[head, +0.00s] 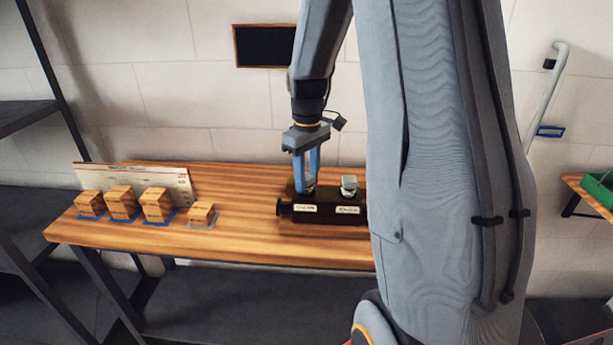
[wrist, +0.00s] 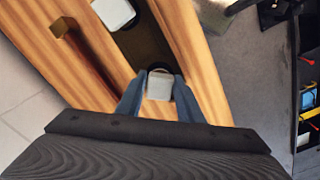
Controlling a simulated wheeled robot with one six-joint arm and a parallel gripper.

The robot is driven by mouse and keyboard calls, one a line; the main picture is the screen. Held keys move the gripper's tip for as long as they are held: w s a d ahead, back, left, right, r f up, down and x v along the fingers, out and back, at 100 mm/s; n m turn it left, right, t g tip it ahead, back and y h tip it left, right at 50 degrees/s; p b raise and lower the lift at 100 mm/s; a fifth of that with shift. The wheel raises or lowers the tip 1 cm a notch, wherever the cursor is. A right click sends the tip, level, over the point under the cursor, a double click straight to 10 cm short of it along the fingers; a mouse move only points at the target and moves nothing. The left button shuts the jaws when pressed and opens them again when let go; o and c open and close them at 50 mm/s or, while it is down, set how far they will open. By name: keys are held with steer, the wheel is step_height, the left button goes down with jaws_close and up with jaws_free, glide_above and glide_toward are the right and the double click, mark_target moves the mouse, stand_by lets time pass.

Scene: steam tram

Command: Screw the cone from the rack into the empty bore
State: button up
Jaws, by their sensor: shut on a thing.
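A long dark block (head: 325,216) with two white labels on its front lies on the wooden bench. My gripper (head: 306,190) points down over its left part. In the wrist view the blue fingers (wrist: 159,100) are shut on a pale grey squared piece, which I take for the cone (wrist: 160,86). A dark round opening shows around its far side; the fingers hide how deep it sits. A second pale-topped piece (head: 349,184) stands upright in the block to the right, and it also shows in the wrist view (wrist: 113,12). I cannot make out a rack.
Several wooden blocks (head: 157,205) on blue pads stand at the bench's left, before a printed card (head: 170,180). The bench top (head: 240,225) between them and the dark block is clear. A green bin (head: 598,190) is at far right. My arm hides the bench's right part.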

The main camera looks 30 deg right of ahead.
steer(key=m+p, duration=0.1)
steer(key=m, duration=0.1)
steer(key=shift+r+m, duration=0.1)
steer(key=shift+m, duration=0.9)
steer(key=m+p, duration=0.1)
steer(key=m, duration=0.2)
steer(key=shift+a, duration=0.1)
steer(key=shift+m, duration=0.5)
